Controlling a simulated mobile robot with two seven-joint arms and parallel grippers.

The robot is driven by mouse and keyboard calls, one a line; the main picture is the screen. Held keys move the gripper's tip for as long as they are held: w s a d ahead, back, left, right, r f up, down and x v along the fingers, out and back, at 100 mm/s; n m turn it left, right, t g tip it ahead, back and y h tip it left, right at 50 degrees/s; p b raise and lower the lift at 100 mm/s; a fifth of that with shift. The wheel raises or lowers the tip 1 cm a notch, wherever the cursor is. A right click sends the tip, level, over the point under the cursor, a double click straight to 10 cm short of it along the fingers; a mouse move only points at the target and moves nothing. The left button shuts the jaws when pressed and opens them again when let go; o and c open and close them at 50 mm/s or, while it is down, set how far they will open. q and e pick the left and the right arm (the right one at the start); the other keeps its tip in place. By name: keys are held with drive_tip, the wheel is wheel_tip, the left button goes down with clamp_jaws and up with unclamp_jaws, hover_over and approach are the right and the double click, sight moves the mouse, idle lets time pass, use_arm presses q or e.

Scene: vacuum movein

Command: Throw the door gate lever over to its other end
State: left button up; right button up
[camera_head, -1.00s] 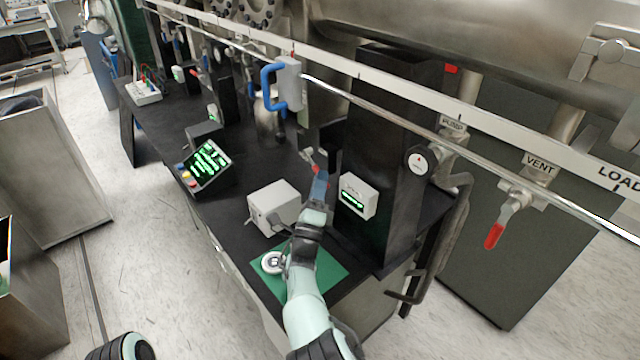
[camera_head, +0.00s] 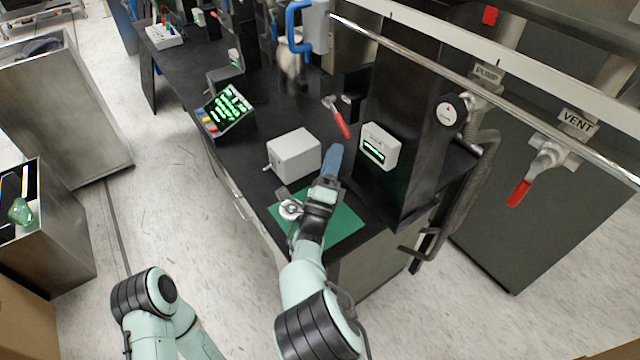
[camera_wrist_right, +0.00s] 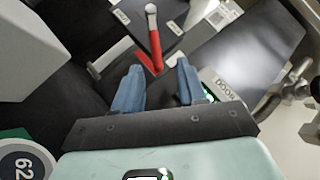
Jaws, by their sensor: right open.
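The door gate lever (camera_head: 340,122) has a red handle and a grey metal pivot end. It stands at the back of the black bench, its red end pointing down and right in the head view. In the right wrist view the lever (camera_wrist_right: 154,45) lies just beyond my right fingertips, its red end between their lines. My right gripper (camera_head: 335,152) has blue fingers. In the wrist view the right gripper (camera_wrist_right: 156,70) is open with nothing between the fingers. Contact with the lever cannot be seen. My left gripper is out of view.
A white display box (camera_head: 380,147) stands right of my gripper; a DOOR label (camera_wrist_right: 224,87) shows nearby in the wrist view. A grey box (camera_head: 294,155) is to the left. A dark column (camera_head: 405,110) rises at right. Another red lever (camera_head: 520,192) hangs under VENT.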

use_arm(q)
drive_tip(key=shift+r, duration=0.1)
use_arm(e)
drive_tip(key=s+a, duration=0.3)
drive_tip(key=s, duration=0.6)
drive_tip(key=shift+s+h, duration=0.3)
drive_tip(key=shift+s, duration=0.05)
drive_tip(key=shift+r, duration=0.1)
